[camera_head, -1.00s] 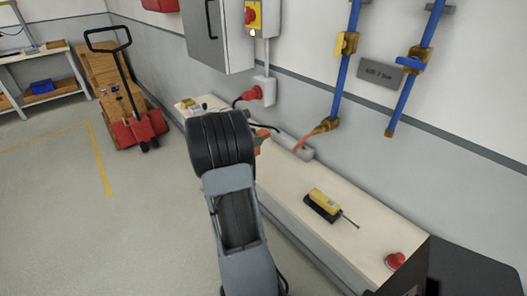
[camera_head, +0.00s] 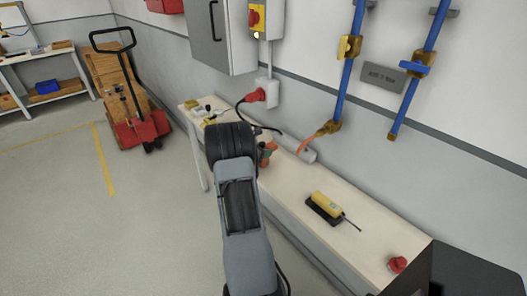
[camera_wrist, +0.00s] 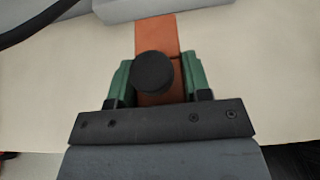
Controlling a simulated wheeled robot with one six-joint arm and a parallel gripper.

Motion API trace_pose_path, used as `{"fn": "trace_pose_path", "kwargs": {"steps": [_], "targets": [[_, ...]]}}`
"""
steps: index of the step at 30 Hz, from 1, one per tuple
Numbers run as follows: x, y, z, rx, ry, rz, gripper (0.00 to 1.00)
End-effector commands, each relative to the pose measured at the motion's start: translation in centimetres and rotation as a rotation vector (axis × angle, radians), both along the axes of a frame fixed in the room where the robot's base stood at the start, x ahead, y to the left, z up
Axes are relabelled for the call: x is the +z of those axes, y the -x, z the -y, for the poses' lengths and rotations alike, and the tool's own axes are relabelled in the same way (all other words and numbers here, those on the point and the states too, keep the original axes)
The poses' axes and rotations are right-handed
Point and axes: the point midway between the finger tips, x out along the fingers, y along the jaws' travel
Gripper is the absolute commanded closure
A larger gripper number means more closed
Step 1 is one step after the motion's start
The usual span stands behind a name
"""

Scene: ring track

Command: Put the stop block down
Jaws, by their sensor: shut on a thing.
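The stop block (camera_wrist: 157,40) is orange with a round black knob and sits between the green fingers of my gripper (camera_wrist: 160,78) in the wrist view. My gripper is shut on it, over the pale bench top (camera_wrist: 50,75). In the head view my dark wrist hides most of the gripper, and only a bit of green and orange (camera_head: 266,152) shows at its right, over the bench (camera_head: 290,182). I cannot tell whether the block touches the bench.
A grey duct (camera_head: 305,154) runs along the wall behind the gripper, with a black cable and an orange hose near it. A yellow device (camera_head: 326,205) and a red button (camera_head: 398,264) are on the bench at right. Small items (camera_head: 207,111) lie at its far end.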

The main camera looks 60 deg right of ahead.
Motion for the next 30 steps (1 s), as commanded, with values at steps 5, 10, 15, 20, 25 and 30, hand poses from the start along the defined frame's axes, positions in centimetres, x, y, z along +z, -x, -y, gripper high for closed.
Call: {"fn": "trace_pose_path", "kwargs": {"steps": [5,10,15,20,25,30], "targets": [[-0.1,-0.06,0.07,0.0,0.006,0.003,1.0],[-0.23,-0.06,0.05,0.0,0.005,0.003,1.0],[-0.61,-0.01,0.0,0.0,0.002,0.002,0.5],[-0.61,-0.01,0.0,0.001,0.001,0.001,0.34],[-0.59,-0.01,0.0,0.001,0.001,0.001,0.3],[-0.23,-0.02,0.0,0.001,0.001,0.001,0.3]]}}
